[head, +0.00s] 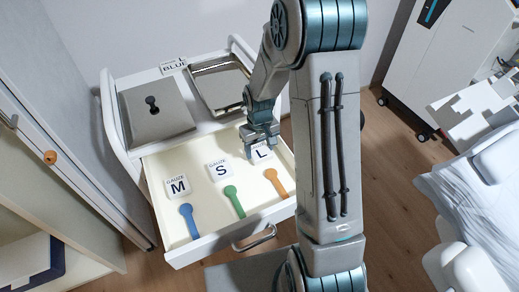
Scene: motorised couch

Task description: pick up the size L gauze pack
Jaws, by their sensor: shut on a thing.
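The size L gauze pack (262,155) is a small white block with a dark "L". It is at the back right of the open drawer (193,251). My gripper (261,146) is right at its far edge, pointing down, and is shut on it. The fingertips are small in this view, and the pack's far side is partly hidden behind them. I cannot tell whether the pack is clear of the drawer floor. The size S pack (220,171) and the size M pack (177,187) lie to its left.
Blue (189,222), green (234,202) and orange (275,182) handled items lie in front of the packs. The cart top holds a grey lidded box (158,112) and a metal tray (218,86). A cabinet (60,150) stands at left; a couch (470,200) at right.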

